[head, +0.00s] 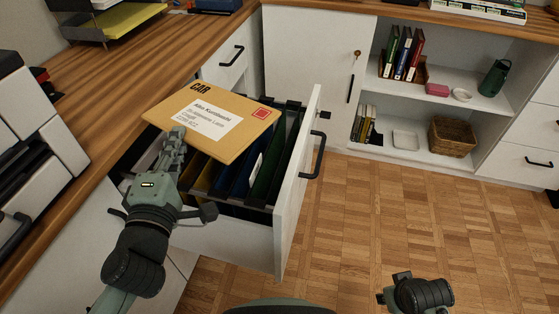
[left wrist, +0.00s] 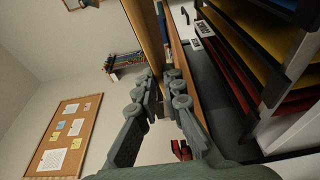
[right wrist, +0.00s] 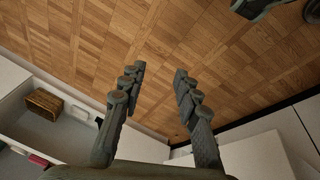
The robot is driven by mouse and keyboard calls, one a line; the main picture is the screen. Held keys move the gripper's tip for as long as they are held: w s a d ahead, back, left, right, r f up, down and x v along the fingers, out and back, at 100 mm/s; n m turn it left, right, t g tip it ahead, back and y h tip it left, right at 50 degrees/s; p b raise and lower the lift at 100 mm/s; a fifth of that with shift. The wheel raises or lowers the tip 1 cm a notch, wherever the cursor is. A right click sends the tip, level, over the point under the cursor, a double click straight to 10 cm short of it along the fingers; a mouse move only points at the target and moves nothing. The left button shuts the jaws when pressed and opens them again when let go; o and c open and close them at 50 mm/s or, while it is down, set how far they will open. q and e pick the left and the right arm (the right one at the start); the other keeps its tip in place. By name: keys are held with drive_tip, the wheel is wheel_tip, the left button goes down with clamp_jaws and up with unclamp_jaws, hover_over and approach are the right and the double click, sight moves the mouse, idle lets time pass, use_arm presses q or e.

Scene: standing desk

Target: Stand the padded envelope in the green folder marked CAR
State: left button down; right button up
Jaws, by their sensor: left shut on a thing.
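The padded envelope (head: 237,112) is tan, with CAR printed on it, a white address label and a red stamp. It lies tilted nearly flat above the open drawer, address side up. My left gripper (head: 177,135) is shut on its near left edge. In the left wrist view the envelope (left wrist: 146,35) shows as a thin tan strip between the fingers. The green folder (head: 267,172) hangs in the drawer near its white front, right of the blue folder (head: 234,181). The envelope hides part of the folders, and I cannot read the green one's marking. My right gripper (right wrist: 158,82) is open and empty over the floor.
The drawer front (head: 297,185) stands out with a black handle. A yellow folder (head: 203,178) hangs left of the blue one. The wooden desk (head: 95,95) runs along the left, with a tray rack at its back. Open shelves (head: 440,85) stand back right. The parquet floor is clear.

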use_arm(q)
wheel_tip(320, 180, down, 3)
drive_tip(key=shift+f, duration=0.1)
drive_tip(key=shift+r, duration=0.2)
